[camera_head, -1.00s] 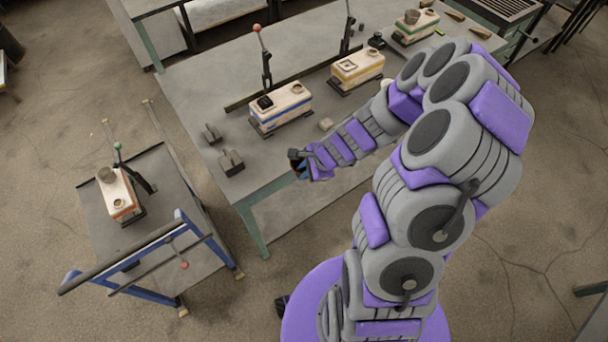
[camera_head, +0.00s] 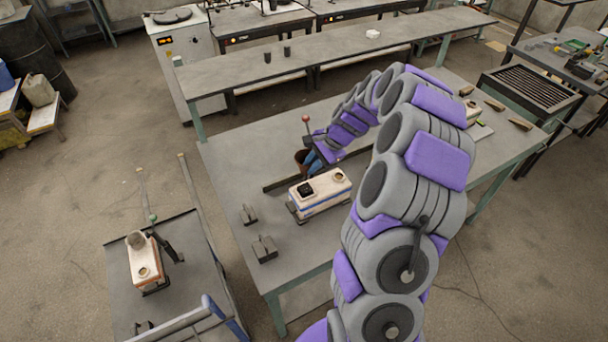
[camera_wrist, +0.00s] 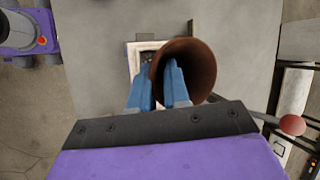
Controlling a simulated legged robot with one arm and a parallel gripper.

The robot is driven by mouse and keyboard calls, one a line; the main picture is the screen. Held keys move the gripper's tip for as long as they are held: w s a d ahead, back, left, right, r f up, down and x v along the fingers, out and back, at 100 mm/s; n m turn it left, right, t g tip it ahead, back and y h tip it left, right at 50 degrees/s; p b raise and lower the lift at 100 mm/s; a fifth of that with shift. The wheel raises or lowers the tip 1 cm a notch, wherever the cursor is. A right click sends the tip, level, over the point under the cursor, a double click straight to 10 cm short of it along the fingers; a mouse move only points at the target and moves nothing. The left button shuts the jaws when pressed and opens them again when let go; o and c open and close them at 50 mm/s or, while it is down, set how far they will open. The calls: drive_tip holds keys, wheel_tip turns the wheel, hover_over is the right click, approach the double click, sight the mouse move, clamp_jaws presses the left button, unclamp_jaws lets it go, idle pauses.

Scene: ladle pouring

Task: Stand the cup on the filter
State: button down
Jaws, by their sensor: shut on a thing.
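My gripper (camera_head: 313,163) has blue fingers (camera_wrist: 160,84) and is shut on the near-left wall of a brown cup (camera_wrist: 205,66). One finger appears inside the cup and one outside. In the head view the dark cup (camera_head: 300,156) shows beside the fingers, over the table behind a white, blue-striped mould (camera_head: 322,196). A dark square, likely the filter (camera_head: 306,189), lies on top of that mould's left part. In the wrist view a pale block with a dark square opening (camera_wrist: 147,56) lies below, partly hidden by the cup and fingers.
A red-knobbed lever (camera_head: 306,130) stands behind the mould; its red knob (camera_wrist: 292,124) shows right in the wrist view. Two small dark blocks (camera_head: 264,249) lie front left on the table (camera_head: 234,170). A cart (camera_head: 190,275) holds another mould (camera_head: 144,262). The table's left part is mostly clear.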

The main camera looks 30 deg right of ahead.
drive_tip(key=shift+a+f, duration=0.1)
drive_tip(key=shift+a, duration=0.15)
drive_tip(key=shift+a+f+b, duration=0.1)
drive_tip(key=shift+f+b, duration=0.15)
drive_tip(key=shift+b, duration=0.1)
drive_tip(key=shift+f+b, duration=1.95)
drive_tip(key=shift+f, duration=1.1)
drive_tip(key=shift+r+p, duration=0.15)
drive_tip(key=shift+p, duration=0.25)
drive_tip(key=shift+f, duration=0.95)
drive_tip(key=c, duration=1)
unclamp_jaws()
